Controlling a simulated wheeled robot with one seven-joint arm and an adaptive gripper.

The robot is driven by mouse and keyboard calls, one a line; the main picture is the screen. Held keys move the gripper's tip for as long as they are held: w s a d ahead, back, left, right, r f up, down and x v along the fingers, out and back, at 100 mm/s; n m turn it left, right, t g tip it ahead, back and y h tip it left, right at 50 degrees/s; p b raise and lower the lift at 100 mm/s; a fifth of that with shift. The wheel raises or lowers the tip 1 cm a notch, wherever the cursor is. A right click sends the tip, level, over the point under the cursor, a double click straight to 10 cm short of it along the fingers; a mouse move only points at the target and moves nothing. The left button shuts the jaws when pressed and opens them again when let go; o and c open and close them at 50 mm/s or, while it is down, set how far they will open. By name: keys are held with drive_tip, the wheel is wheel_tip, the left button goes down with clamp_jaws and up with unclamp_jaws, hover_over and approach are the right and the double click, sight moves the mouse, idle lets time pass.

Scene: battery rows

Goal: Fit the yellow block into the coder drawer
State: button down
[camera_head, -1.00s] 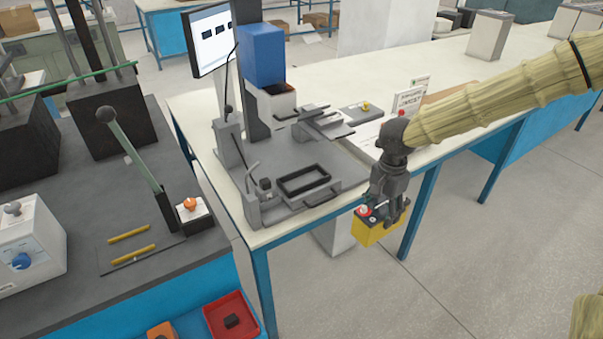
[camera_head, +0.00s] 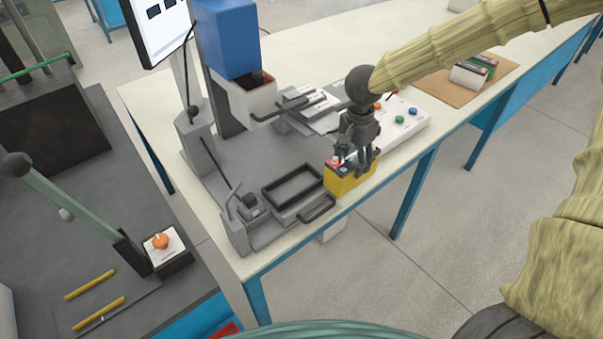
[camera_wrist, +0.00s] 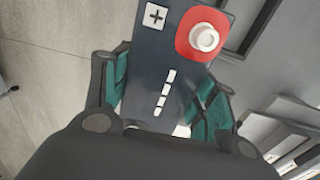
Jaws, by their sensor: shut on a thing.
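The yellow block (camera_head: 346,181) is a battery with a yellow body and dark top, with a red-ringed white terminal. My gripper (camera_head: 360,165) is shut on it from above. In the head view the block is just right of the drawer's handle, near the table's front edge; I cannot tell its exact height. In the wrist view the block's dark top (camera_wrist: 160,70), with a plus mark and white bars, sits between my gripper's teal pads (camera_wrist: 163,100). The coder drawer (camera_head: 317,209) is a grey tray with a dark rectangular frame and a front handle. It looks empty and sticks out from the machine.
The coder machine has a blue upper housing (camera_head: 226,38) and a monitor (camera_head: 160,30). A button panel (camera_head: 405,118) lies behind my gripper. A lever stand with an orange button (camera_head: 160,241) is on the left bench. Batteries (camera_head: 472,72) sit on a brown mat at the right.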

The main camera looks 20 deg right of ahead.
drive_tip(key=shift+w+a+f+p, duration=0.8)
drive_tip(key=shift+w+a, duration=0.2)
drive_tip(key=shift+a, duration=1.45)
drive_tip(key=shift+w+a+f+p, duration=0.75)
drive_tip(key=shift+w+a, duration=0.3)
drive_tip(key=shift+a, duration=1.4)
drive_tip(key=shift+w+a+f+p, duration=0.75)
drive_tip(key=shift+w+a, duration=0.25)
drive_tip(key=shift+a, duration=1.45)
drive_tip(key=shift+f, duration=0.1)
drive_tip(key=shift+c, duration=2.4)
unclamp_jaws()
drive_tip(key=shift+f, duration=0.1)
wheel_tip(320, 180, up, 12)
drive_tip(key=b, duration=0.2)
